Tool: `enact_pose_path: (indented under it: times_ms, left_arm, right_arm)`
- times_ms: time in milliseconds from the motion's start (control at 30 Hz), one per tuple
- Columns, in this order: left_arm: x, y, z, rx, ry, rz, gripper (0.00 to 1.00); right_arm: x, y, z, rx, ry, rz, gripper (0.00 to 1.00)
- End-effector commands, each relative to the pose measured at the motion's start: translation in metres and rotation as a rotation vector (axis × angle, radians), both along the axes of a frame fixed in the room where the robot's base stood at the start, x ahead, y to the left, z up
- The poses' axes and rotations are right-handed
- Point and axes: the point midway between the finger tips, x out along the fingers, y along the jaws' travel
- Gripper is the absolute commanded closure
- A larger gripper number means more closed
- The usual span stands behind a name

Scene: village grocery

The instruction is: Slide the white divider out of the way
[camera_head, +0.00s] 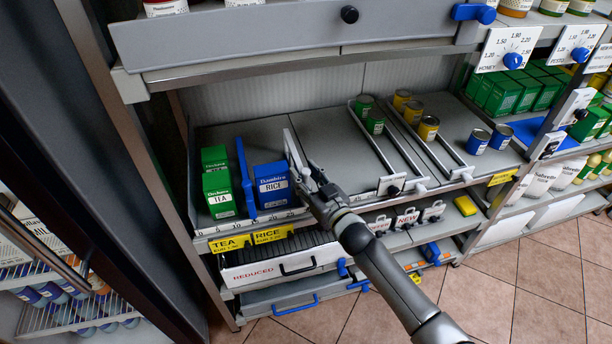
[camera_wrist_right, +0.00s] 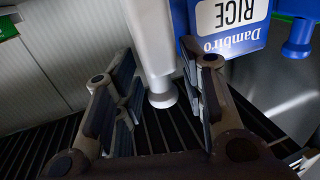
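The white divider (camera_head: 291,149) stands upright on the shelf, just right of the blue RICE box (camera_head: 272,186). In the right wrist view the white divider (camera_wrist_right: 151,38) ends in a round knob between my fingers. My right gripper (camera_head: 306,178) is at the divider's front end. In the wrist view the right gripper (camera_wrist_right: 162,92) is open, one finger on each side of the knob, with gaps visible. The gripper hides part of the divider's front in the head view. My left gripper is not in view.
A blue divider (camera_head: 245,172) separates the green TEA boxes (camera_head: 217,182) from the RICE box. Right of the white divider the grey shelf (camera_head: 336,158) is bare up to another divider (camera_head: 375,143) beside green cans. A REDUCED drawer (camera_head: 266,272) is below.

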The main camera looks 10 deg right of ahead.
Motion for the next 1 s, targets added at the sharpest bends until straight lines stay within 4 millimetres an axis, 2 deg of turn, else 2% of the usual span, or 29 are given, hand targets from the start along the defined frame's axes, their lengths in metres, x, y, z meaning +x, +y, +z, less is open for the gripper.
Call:
enact_pose_path:
  times_ms: [133,400,667,767,1000]
  left_arm:
    - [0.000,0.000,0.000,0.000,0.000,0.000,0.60]
    - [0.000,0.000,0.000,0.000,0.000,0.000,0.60]
    - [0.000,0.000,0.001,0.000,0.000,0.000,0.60]
    - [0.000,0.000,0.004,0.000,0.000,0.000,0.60]
    - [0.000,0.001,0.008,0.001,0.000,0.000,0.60]
  right_arm:
    - [0.000,0.000,0.000,0.000,0.000,0.000,0.63]
    - [0.000,0.000,0.000,0.000,0.000,0.000,0.98]
    - [0.000,-0.005,0.000,-0.002,0.000,0.001,1.00]
    - [0.001,-0.022,0.000,-0.006,0.001,0.001,1.00]
    - [0.007,-0.093,-0.002,-0.010,0.001,0.001,1.00]
